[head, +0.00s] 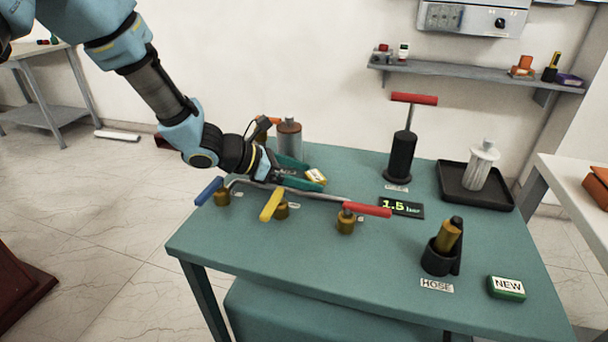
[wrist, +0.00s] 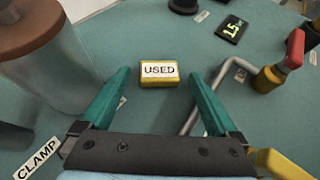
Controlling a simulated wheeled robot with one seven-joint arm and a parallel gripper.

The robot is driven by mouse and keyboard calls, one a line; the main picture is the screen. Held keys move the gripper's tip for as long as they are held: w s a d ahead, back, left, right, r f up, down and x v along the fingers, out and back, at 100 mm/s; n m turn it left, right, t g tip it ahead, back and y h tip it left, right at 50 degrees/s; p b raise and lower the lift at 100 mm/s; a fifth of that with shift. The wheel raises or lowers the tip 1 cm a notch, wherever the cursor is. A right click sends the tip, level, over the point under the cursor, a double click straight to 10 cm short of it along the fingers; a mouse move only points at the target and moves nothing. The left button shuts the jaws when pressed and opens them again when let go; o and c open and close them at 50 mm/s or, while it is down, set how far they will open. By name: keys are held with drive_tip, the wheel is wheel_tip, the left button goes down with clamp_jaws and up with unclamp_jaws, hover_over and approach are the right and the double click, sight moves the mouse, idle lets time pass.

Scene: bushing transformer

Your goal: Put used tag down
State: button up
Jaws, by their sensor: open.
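The used tag is a small yellow block with a white label reading USED. It lies on the green table in the head view (head: 316,176), just beyond my gripper's fingertips. In the wrist view the used tag (wrist: 159,73) sits upright to read, centred ahead of the two green fingers. My gripper (head: 300,174) is open and low over the table behind the valve pipe. In the wrist view my gripper (wrist: 163,88) has its fingers spread wide, with nothing between them. The tag appears apart from both fingers.
A valve pipe with blue (head: 208,191), yellow (head: 272,204) and red (head: 367,210) handles runs in front of my gripper. A grey canister (head: 289,140) stands behind it. A black pump (head: 402,158), black tray (head: 451,187), hose holder (head: 437,262) and green NEW tag (head: 506,287) stand to the right.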

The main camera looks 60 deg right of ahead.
drive_tip(key=shift+r, duration=0.1)
drive_tip(key=shift+w+a+r, duration=0.1)
drive_tip(key=shift+w, duration=0.05)
drive_tip(key=b+v, duration=0.1)
drive_tip(key=v, duration=1)
drive_tip(key=shift+w+a+r, duration=0.15)
drive_tip(key=shift+a, duration=0.15)
